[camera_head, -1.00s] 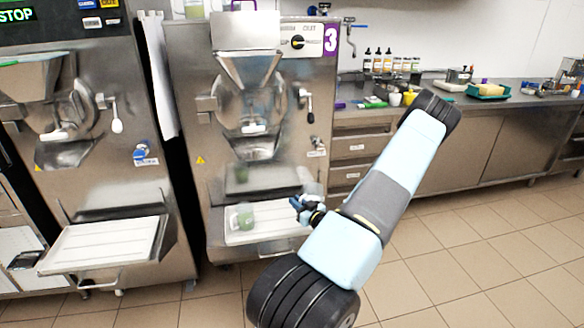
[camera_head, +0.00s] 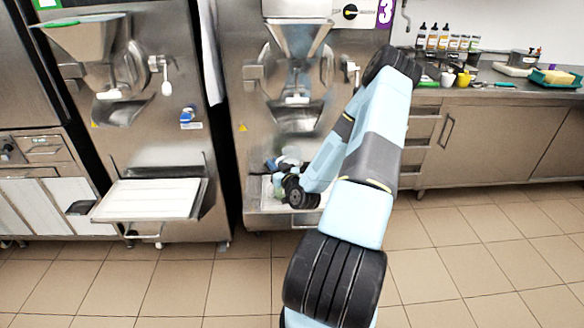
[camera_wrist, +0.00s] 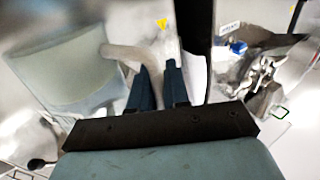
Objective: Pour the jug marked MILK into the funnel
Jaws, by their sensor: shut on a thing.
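A pale grey-green jug (camera_wrist: 75,72) fills the left of the wrist view, tilted in the picture, with its handle (camera_wrist: 122,55) towards my fingers. My gripper (camera_wrist: 162,82) is shut on this handle. No marking on the jug can be read. In the head view my gripper (camera_head: 284,166) is low in front of machine 3, at its tray, and my arm hides most of the jug. The funnel (camera_head: 298,40) is the metal hopper high on machine 3, well above my gripper.
Machine 3's tray (camera_head: 262,212) is under my gripper. A second machine with a white-topped tray (camera_head: 152,198) stands to the left. A counter (camera_head: 500,95) with bottles (camera_head: 432,38) and tubs runs along the right. The tiled floor is clear.

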